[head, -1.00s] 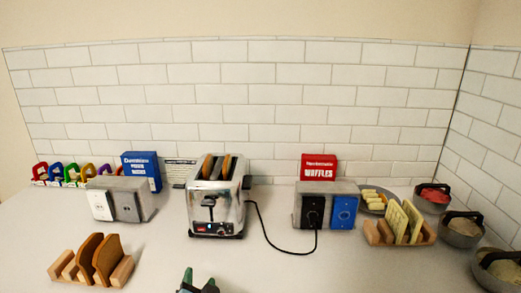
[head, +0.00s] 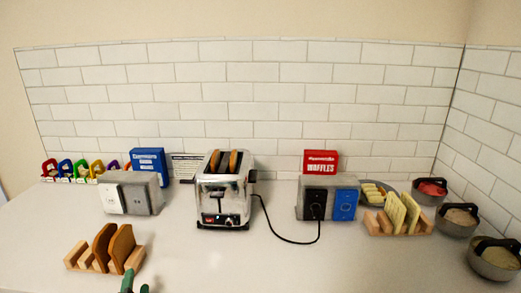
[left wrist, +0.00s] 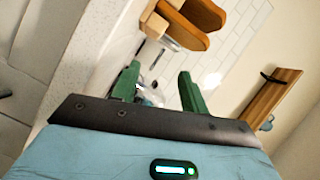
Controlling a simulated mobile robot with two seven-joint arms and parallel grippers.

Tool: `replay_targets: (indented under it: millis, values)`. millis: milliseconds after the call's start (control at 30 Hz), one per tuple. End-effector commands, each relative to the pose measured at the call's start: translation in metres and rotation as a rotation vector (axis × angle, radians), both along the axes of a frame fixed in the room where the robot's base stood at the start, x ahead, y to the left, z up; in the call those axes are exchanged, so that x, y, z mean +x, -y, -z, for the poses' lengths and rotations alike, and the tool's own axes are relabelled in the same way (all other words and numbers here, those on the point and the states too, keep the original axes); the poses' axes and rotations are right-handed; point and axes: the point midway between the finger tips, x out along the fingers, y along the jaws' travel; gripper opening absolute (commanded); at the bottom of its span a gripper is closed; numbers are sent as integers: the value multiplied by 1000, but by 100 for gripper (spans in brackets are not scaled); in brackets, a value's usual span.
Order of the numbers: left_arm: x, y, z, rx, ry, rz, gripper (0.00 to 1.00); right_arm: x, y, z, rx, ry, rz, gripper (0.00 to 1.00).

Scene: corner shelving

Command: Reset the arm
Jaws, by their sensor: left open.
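My left gripper (head: 134,284) shows only as green fingertips at the bottom edge of the head view, in front of the wooden toast rack with bread slices (head: 118,248). In the left wrist view its two green fingers (left wrist: 158,90) stand apart with nothing between them. The bread slices (left wrist: 192,25) show there beyond the fingers, apart from them. The rest of the left arm is outside the head view. My right gripper is in neither view.
A chrome toaster (head: 222,195) with two slices in its slots stands mid-counter, its cord running to a black outlet (head: 314,205). A waffle rack (head: 400,220) and several bowls (head: 458,221) stand at right. The front middle counter (head: 290,270) is clear.

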Motion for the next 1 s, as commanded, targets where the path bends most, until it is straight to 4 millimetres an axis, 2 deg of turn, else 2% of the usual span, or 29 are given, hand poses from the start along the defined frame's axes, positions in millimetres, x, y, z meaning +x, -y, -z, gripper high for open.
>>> replay_targets:
  millis: [33, 200, 567, 600, 833, 1000]
  values:
    - [0, -21, -3, 72, 2, -2, 44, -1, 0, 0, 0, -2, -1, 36]
    - [0, -69, -16, 240, 1, -6, 44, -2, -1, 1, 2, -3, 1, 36]
    - [-1, -134, -48, 482, 0, -14, 44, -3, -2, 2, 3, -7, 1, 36]
    - [-6, -132, -29, 451, -44, 10, 44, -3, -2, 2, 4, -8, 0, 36]
    - [-35, -133, 45, 317, -239, 117, 44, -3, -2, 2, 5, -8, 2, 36]
    - [-75, -131, 107, 168, -403, 202, 44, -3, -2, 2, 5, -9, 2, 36]
